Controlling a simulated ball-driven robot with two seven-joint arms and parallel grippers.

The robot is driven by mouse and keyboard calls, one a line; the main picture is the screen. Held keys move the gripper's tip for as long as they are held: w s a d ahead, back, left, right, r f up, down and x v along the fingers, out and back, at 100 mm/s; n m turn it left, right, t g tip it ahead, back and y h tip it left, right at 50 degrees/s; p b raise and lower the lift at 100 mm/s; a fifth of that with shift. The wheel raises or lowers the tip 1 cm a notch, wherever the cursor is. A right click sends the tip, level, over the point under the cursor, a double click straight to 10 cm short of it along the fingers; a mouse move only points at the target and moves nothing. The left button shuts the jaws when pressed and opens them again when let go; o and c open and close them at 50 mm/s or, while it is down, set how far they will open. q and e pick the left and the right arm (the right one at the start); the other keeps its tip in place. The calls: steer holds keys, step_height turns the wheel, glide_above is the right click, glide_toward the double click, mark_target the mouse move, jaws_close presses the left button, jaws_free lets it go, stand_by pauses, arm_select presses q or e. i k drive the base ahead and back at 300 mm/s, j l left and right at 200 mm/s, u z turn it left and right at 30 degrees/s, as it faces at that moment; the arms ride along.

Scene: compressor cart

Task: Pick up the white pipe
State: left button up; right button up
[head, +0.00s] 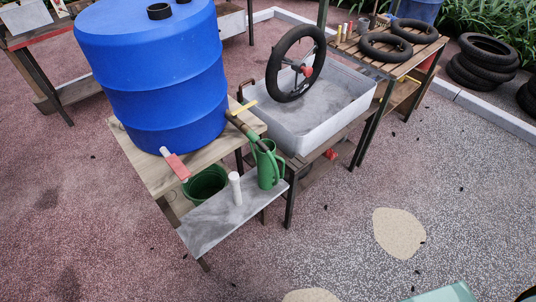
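A short white pipe (236,188) stands upright on a grey shelf (212,222) at the front of a wooden table. It is just left of a green watering can (269,168), with a small gap between them. The pipe's whole visible side is clear, and nothing is seen holding it. Neither of my grippers can be made out in the head view.
A large blue barrel (155,80) stands on the wooden table (135,150) behind the shelf. A green bucket (205,185) is left of the pipe. A grey basin (320,120) with an upright wheel (296,63) is behind right.

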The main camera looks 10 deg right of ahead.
mark_target(233, 176)
steer(key=i+j+z, duration=0.1)
steer(key=j+z, duration=0.35)
steer(key=j, duration=0.55)
steer(key=j+z, duration=0.4)
steer(key=j, duration=0.6)
